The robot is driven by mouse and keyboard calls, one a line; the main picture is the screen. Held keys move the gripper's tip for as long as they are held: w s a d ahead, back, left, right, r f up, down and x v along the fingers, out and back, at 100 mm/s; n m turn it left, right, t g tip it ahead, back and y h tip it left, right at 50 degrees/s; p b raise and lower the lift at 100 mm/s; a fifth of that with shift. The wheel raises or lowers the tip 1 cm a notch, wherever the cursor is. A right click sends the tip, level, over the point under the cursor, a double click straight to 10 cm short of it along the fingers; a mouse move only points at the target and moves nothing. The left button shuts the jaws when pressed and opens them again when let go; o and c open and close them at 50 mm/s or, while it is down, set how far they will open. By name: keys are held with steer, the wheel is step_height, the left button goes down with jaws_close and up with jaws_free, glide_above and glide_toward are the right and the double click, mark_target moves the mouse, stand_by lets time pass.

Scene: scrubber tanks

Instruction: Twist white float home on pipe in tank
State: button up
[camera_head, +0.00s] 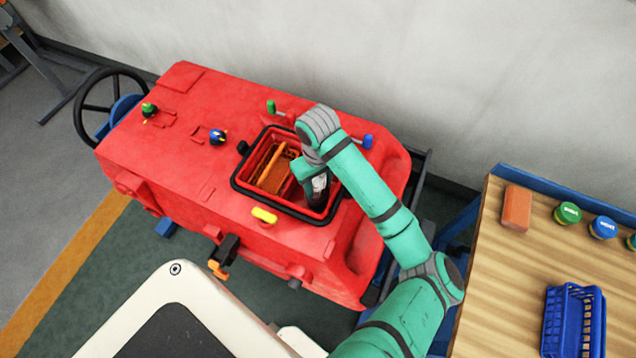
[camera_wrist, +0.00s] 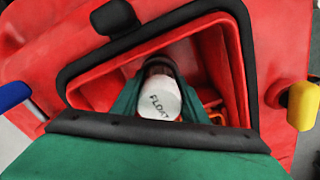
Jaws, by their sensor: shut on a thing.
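The white float (camera_wrist: 158,97), marked "FLOAT", shows between my gripper's fingers in the wrist view. My gripper (camera_wrist: 157,103) is shut on it, down inside the open tank of the red scrubber. A dark round shape shows just behind the float in the wrist view.
An orange basket-like part (camera_head: 273,168) fills the tank's left side. A yellow knob (camera_head: 264,215) and a blue knob (camera_head: 368,142) stand near the rim. A wooden table (camera_head: 524,262) with a blue basket (camera_head: 574,322), an orange block (camera_head: 516,208) and several round caps is at right.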

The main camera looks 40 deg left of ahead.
mark_target(318, 178)
steer(key=shift+f, duration=0.4)
steer(key=shift+c, duration=0.4)
steer(key=shift+r, duration=0.15)
steer(key=shift+c, duration=0.5)
steer(key=o, duration=1.8)
steer(key=shift+r, duration=2.2)
steer(key=shift+r, duration=2.5)
